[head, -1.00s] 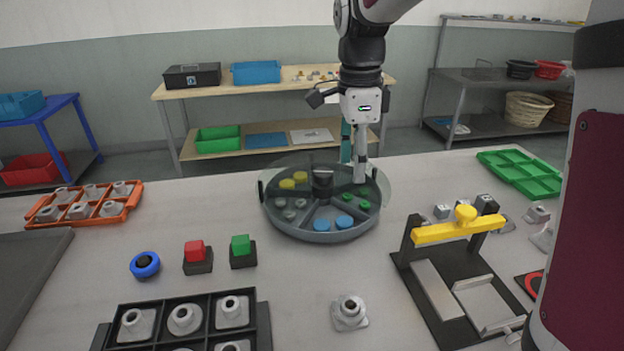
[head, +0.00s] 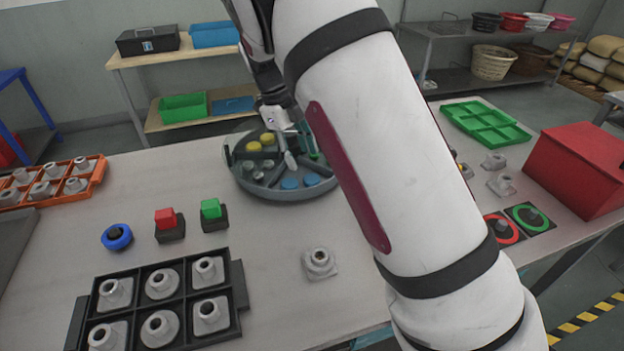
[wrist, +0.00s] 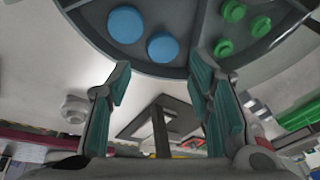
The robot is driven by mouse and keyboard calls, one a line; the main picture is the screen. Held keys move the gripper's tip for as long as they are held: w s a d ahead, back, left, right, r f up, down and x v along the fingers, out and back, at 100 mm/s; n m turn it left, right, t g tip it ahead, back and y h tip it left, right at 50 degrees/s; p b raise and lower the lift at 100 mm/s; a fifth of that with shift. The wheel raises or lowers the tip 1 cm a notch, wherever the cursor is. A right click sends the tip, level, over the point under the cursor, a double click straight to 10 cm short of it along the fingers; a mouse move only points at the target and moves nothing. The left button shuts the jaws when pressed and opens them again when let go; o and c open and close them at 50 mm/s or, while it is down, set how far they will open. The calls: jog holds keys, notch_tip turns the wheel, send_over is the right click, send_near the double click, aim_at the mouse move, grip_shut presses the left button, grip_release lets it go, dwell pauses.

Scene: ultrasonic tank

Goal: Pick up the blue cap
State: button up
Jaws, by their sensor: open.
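Two round blue caps lie in one compartment of the round divided tray (head: 247,184). In the head view one blue cap (head: 289,183) is on the left and the other (head: 312,179) on the right; both also show in the wrist view, the larger cap (wrist: 126,25) and the smaller-looking cap (wrist: 162,47). My gripper (head: 299,158) is over the tray, near its middle, with its fingers pointing down. In the wrist view my gripper (wrist: 161,82) has its teal-padded fingers spread wide, with nothing between them. The caps are beyond the fingertips, untouched.
Other compartments hold yellow caps (head: 267,138), grey caps and green caps (wrist: 233,11). My arm hides the table right of the tray.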

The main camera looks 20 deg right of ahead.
aim_at(311, 178)
jog(key=shift+p+x, duration=0.45)
jog(key=shift+x, duration=3.1)
jog(key=shift+d, duration=0.15)
jog(key=c, duration=0.5)
